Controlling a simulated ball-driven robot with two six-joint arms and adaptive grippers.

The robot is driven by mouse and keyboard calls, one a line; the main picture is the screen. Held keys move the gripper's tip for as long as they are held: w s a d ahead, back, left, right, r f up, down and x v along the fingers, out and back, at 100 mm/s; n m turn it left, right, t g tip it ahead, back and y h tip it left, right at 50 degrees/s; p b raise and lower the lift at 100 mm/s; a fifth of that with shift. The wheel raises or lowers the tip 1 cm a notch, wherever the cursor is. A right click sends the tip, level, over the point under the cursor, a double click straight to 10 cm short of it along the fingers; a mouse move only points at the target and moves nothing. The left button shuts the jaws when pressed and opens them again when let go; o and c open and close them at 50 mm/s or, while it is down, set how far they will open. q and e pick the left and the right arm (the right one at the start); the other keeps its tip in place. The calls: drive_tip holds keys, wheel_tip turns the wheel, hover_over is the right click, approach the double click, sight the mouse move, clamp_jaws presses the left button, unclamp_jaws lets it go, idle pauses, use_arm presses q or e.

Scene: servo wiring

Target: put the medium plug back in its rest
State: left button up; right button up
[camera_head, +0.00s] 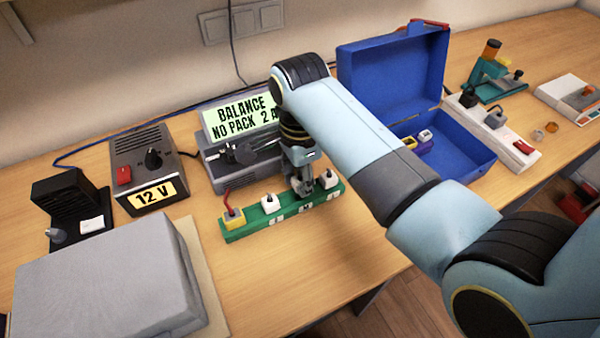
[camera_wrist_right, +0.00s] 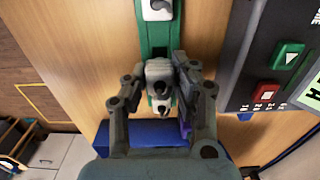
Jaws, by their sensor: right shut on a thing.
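The long green rest (camera_head: 262,226) lies on the table and carries several plugs. A white plug (camera_head: 269,203) stands left of my right gripper, another white plug (camera_head: 328,179) stands right of it, and a yellow-grey plug (camera_head: 232,214) is at the left end. My right gripper (camera_head: 304,188) points down over the rest, between the two white plugs. In the right wrist view it (camera_wrist_right: 160,78) is shut on a pale plug (camera_wrist_right: 158,70), which I take as the medium plug, in line with the green rest (camera_wrist_right: 155,42). Whether it is fully seated is hidden by the fingers. My left gripper is not in view.
The balance charger (camera_head: 225,172) stands close behind the rest. The 12 V supply (camera_head: 145,165) is to the left, and a grey box (camera_head: 105,280) is at front left. An open blue case (camera_head: 455,155) is to the right. The wood in front of the rest is clear.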

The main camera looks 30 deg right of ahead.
idle(0.7)
drive_tip(key=shift+p, duration=0.55)
idle(0.3)
drive_tip(key=shift+p, duration=0.4)
idle(0.5)
drive_tip(key=shift+p, duration=0.4)
drive_tip(key=shift+f+b, duration=0.85)
drive_tip(key=shift+f, duration=0.55)
drive_tip(key=o, duration=1)
